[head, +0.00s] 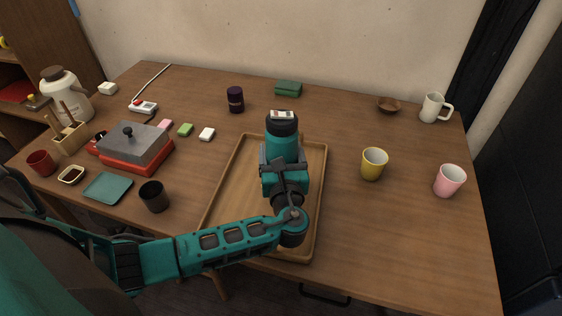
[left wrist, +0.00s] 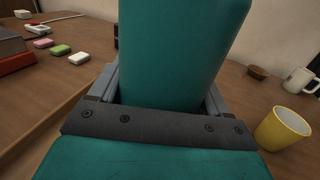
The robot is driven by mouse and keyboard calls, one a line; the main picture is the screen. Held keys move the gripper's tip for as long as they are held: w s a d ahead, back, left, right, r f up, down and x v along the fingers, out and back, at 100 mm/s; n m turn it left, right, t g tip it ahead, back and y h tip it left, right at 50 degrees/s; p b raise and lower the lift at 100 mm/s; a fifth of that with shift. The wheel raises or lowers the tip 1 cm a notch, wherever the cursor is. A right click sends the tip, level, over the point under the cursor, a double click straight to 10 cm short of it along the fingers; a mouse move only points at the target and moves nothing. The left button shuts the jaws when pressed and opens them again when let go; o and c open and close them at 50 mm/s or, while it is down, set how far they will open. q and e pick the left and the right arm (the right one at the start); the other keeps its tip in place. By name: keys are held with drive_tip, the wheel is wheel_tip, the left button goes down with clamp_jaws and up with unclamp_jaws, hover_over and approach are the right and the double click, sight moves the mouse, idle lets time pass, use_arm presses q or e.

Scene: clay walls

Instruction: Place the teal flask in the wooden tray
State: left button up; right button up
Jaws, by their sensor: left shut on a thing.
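The teal flask (head: 283,142) has a dark cap and stands upright in my left gripper (head: 284,162). The gripper is shut on its body. In the head view the flask shows over the far part of the wooden tray (head: 232,194); I cannot tell whether its base touches the tray, since my gripper and wrist hide it. In the left wrist view the flask (left wrist: 180,50) fills the middle between the fingers. The tray is a shallow rectangle with a low rim, and its visible floor is empty. My right gripper is in neither view.
A yellow cup (head: 374,164) and a pink mug (head: 449,180) stand right of the tray. A black cup (head: 154,197), a teal plate (head: 108,188) and a red-based grill (head: 137,148) are to its left. A dark purple can (head: 236,100) stands behind.

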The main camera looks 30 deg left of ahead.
use_arm(q)
drive_tip(key=shift+f, duration=0.95)
drive_tip(key=shift+f, duration=0.1)
drive_tip(key=o, duration=1.4)
drive_tip(key=shift+f, duration=0.1)
drive_tip(key=shift+c, duration=0.2)
drive_tip(key=shift+s, duration=0.1)
drive_tip(key=v, duration=1.2)
drive_tip(key=shift+d, duration=0.1)
